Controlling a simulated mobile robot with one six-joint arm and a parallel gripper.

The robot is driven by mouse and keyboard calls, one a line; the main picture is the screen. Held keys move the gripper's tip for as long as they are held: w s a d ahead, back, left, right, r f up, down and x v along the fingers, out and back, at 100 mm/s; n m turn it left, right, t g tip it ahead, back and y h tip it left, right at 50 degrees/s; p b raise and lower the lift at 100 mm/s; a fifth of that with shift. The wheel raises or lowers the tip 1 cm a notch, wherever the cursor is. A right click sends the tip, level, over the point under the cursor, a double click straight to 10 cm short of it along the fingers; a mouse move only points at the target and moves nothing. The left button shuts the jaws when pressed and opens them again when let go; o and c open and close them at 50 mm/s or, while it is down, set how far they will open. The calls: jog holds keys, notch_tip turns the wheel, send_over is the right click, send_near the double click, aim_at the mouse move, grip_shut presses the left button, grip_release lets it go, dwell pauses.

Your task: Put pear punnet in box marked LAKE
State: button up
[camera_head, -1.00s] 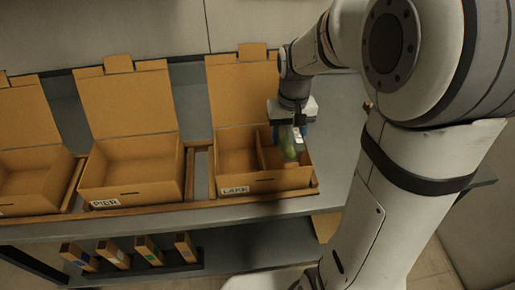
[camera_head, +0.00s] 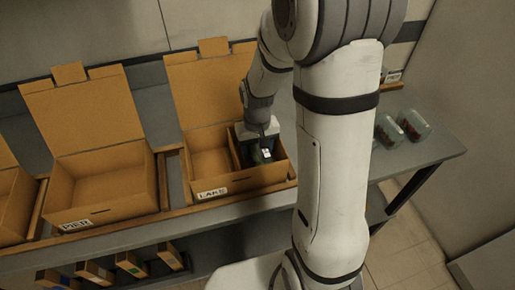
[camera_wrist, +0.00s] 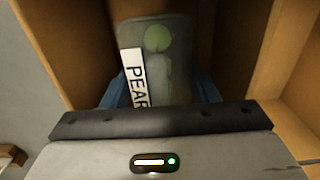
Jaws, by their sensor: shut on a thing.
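The LAKE box (camera_head: 236,186) is an open cardboard box with a divider, its lid standing up behind and its label on the front. My gripper (camera_head: 263,152) is down in its right compartment. It is shut on the pear punnet (camera_head: 258,157), a clear pack with green fruit. In the wrist view the punnet (camera_wrist: 178,72) shows between the blue fingers (camera_wrist: 162,90), with a white label reading "PEAR". Cardboard walls stand on both sides of it. The left compartment looks empty. I cannot tell whether the punnet touches the box floor.
The open PIER box (camera_head: 105,205) stands to the left, and another box (camera_head: 14,205) is at the left edge. Two clear punnets (camera_head: 389,131) (camera_head: 413,125) lie on the table to the right. Several narrow boxes (camera_head: 131,264) stand on the shelf below.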

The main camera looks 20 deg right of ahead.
jog(key=shift+f, duration=0.2)
jog(key=o, duration=0.7)
jog(key=shift+r, duration=0.15)
